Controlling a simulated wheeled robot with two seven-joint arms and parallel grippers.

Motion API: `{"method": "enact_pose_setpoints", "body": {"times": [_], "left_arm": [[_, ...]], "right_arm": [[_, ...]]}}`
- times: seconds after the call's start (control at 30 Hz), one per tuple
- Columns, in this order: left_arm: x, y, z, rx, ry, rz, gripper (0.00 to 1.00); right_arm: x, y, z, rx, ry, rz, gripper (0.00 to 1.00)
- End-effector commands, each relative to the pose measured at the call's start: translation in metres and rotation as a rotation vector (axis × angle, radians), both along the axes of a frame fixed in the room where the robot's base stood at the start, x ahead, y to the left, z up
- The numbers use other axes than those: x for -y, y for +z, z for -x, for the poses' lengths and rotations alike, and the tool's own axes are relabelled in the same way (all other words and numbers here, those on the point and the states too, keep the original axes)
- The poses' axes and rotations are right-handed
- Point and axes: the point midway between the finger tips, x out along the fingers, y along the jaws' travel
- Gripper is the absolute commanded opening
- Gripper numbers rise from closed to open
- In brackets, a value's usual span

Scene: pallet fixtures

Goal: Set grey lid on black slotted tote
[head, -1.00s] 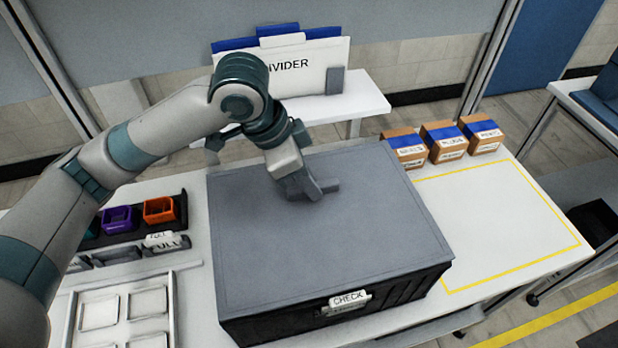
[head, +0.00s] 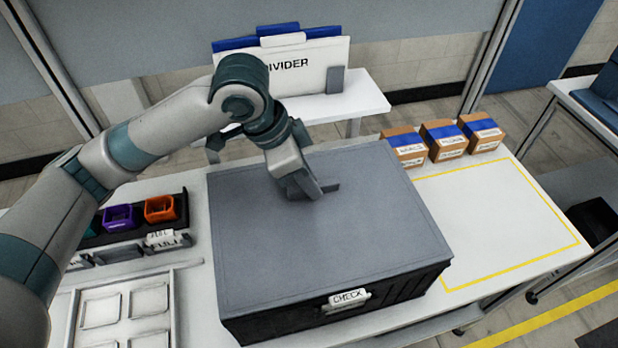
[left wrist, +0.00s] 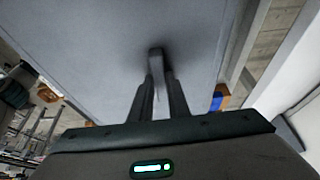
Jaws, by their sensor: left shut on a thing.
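The grey lid (head: 330,240) lies flat over the top of the black slotted tote (head: 390,293), and its edges look lined up with the tote's walls. The tote stands on the white table with a "CHECK" tag on its front. My left gripper (head: 312,190) is over the lid's middle, shut on the lid's raised handle. In the left wrist view the fingers (left wrist: 158,88) close on the handle (left wrist: 156,55), with the lid's grey surface (left wrist: 100,50) filling the view behind. My right gripper is not in view.
Several brown boxes with blue tape (head: 443,140) stand at the back right, behind a clear yellow-outlined area (head: 510,220). At left are a rack with coloured bins (head: 160,208) and a white compartment tray (head: 125,305). A "DIVIDER" panel (head: 290,65) stands behind.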

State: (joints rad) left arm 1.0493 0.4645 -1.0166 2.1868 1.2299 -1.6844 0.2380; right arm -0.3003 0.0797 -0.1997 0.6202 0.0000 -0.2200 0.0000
Motion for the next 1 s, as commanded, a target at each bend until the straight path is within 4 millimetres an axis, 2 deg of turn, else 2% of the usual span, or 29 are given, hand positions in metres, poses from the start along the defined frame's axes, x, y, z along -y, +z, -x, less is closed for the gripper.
{"method": "enact_pose_setpoints", "body": {"times": [0.43,1.0], "left_arm": [[-0.0002,0.001,0.0002,0.0,0.001,0.0,0.0],[0.0,0.0,0.0001,0.0,0.0,0.001,0.0]], "right_arm": [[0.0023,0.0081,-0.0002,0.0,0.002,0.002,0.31],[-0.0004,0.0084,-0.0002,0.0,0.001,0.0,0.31]]}}
